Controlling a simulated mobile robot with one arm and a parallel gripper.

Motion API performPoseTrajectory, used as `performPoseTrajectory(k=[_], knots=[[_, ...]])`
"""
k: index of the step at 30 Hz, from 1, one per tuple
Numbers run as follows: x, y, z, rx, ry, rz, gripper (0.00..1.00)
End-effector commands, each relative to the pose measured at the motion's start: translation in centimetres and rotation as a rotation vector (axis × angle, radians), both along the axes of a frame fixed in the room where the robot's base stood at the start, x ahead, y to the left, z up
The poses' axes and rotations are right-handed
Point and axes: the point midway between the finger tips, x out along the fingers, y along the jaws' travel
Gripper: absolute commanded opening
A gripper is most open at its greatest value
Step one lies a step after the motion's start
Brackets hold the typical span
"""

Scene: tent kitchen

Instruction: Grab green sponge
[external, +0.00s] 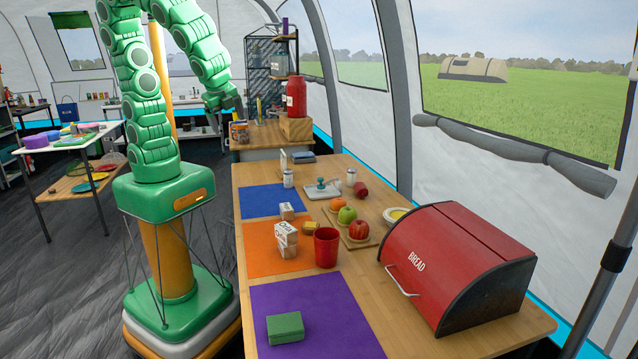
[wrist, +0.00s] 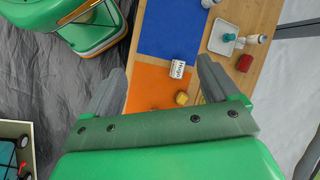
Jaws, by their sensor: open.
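The green sponge (external: 285,328) is a flat green block lying on the purple mat (external: 328,310) at the near end of the wooden table in the external view. It does not show in the wrist view. My gripper (external: 228,118) is raised high over the far left side of the table, well away from the sponge. In the wrist view my gripper (wrist: 160,82) has its two grey fingers wide apart, with nothing held between them. Below them lie the blue mat (wrist: 172,28) and part of the orange mat (wrist: 150,90).
A red cup (external: 326,247) and small boxes (external: 286,239) stand beyond the purple mat. A large red bread bin (external: 455,265) fills the near right of the table. Fruit lies on a board (external: 362,242) behind the cup. The purple mat is mostly bare around the sponge.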

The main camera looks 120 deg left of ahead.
Motion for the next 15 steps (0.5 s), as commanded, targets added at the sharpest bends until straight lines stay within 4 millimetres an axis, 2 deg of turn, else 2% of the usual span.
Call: performPoseTrajectory(k=[1,7,15], knots=[[1.2,0.2,-0.1,0.026,0.01,-0.026,0.88],[5.3,0.9,-0.4,0.12,0.057,-0.135,0.88],[11.2,0.7,-1.3,0.245,0.123,-0.296,0.88]])
